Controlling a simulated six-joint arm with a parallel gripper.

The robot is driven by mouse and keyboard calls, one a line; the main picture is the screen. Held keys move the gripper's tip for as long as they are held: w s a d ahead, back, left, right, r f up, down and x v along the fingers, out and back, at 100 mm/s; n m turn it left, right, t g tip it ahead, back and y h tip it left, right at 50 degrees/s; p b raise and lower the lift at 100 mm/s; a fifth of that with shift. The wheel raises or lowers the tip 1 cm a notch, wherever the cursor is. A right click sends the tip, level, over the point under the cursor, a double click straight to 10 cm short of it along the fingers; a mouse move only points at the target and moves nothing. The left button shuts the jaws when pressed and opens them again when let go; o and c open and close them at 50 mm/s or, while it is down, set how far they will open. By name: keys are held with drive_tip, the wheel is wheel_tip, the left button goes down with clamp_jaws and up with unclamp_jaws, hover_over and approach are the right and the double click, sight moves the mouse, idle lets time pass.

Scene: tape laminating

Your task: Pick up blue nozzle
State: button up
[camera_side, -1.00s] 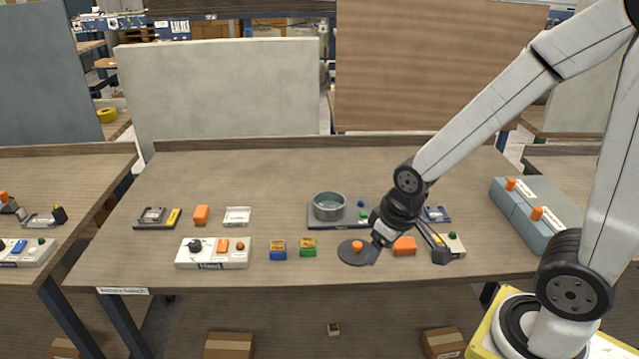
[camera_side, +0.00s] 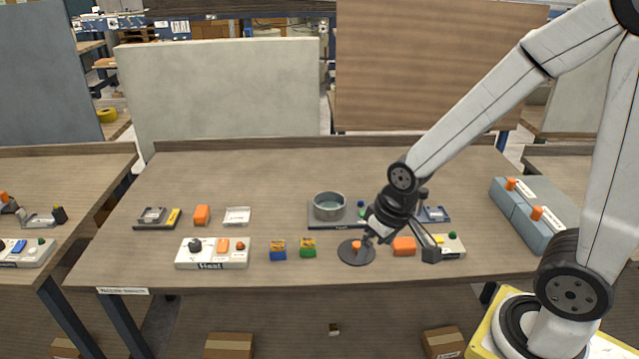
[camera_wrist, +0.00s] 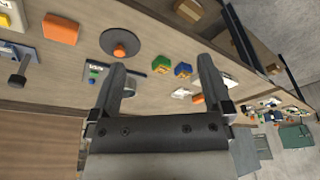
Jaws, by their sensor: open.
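A small blue knob-like piece (camera_side: 361,204), which I take for the blue nozzle, stands just right of the grey round pot in the side view, with a green one (camera_side: 363,214) right in front of it. In the wrist view, a small blue piece (camera_wrist: 95,68) shows just left of the left finger, partly crowded by it. My gripper (camera_side: 400,247) is open and empty, above the table to the right of and nearer the front than the blue piece.
The grey pot (camera_side: 329,206) sits on a dark plate. Near my fingers are a dark disc with an orange knob (camera_side: 356,245) and an orange block (camera_side: 404,246). Blue (camera_side: 278,250) and green (camera_side: 308,247) blocks lie left. The back of the table is clear.

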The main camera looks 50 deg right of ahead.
drive_tip(key=w+f+m+y, duration=0.1)
drive_tip(key=w+f+m, duration=0.1)
drive_tip(key=w+m, duration=1)
drive_tip(key=m+y, duration=0.2)
drive_tip(key=m, duration=1.1)
hover_over(277, 245)
drive_tip(key=s+d, duration=0.2)
wheel_tip(277, 245, down, 6)
drive_tip(key=shift+r, duration=0.1)
drive_tip(key=shift+x, duration=1.3)
drive_tip(key=shift+x, duration=2.6)
drive_tip(key=shift+w, duration=0.1)
drive_tip(key=shift+c, duration=0.2)
clamp_jaws()
